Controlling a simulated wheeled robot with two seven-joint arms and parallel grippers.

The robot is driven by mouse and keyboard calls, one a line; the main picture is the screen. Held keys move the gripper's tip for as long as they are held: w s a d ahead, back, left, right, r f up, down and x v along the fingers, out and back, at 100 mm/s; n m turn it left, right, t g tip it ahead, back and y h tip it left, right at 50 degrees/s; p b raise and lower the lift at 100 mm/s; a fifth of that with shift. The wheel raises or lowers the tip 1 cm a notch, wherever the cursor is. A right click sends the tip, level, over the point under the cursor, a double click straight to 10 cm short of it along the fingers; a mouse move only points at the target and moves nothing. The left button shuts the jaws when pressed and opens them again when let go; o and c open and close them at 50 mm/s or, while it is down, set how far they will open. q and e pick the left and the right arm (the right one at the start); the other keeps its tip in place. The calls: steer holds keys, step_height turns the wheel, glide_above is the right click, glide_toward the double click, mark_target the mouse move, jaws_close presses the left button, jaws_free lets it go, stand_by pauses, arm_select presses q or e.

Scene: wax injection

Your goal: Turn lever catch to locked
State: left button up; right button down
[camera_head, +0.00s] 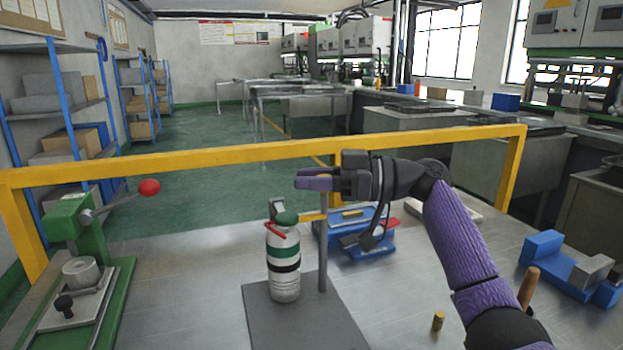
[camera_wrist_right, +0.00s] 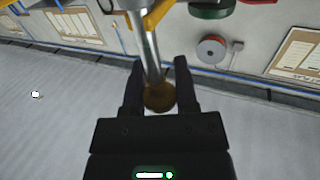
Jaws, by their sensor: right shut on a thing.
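My right gripper (camera_head: 312,183) reaches in from the right, above and behind the white canister, at the top of an upright grey post (camera_head: 322,250). In the right wrist view, its two dark fingers (camera_wrist_right: 158,68) are closed about a metal rod (camera_wrist_right: 150,50) with a round brown knob (camera_wrist_right: 159,97). Whether this is the lever catch, or how far it is turned, I cannot tell. The white canister (camera_head: 284,262), with green and black bands, a green cap and a red handle, stands upright beside the post. My left gripper is not in view.
A grey plate (camera_head: 300,325) lies under the canister. A green press (camera_head: 90,240) with a red ball lever stands at left. A blue device (camera_head: 368,250) sits behind the post; a blue clamp block (camera_head: 560,270) is at right. A yellow rail (camera_head: 230,158) runs across the back.

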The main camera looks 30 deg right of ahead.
steer(key=shift+r, duration=0.25)
steer(key=c, duration=0.6)
jaws_free()
steer(key=shift+s, duration=0.1)
steer(key=shift+o, duration=1.2)
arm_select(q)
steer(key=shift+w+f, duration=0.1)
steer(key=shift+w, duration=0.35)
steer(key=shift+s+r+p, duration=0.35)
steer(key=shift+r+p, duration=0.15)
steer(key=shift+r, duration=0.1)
arm_select(e)
steer(key=v, duration=1)
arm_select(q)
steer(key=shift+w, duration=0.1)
arm_select(e)
steer(key=shift+f, duration=0.1)
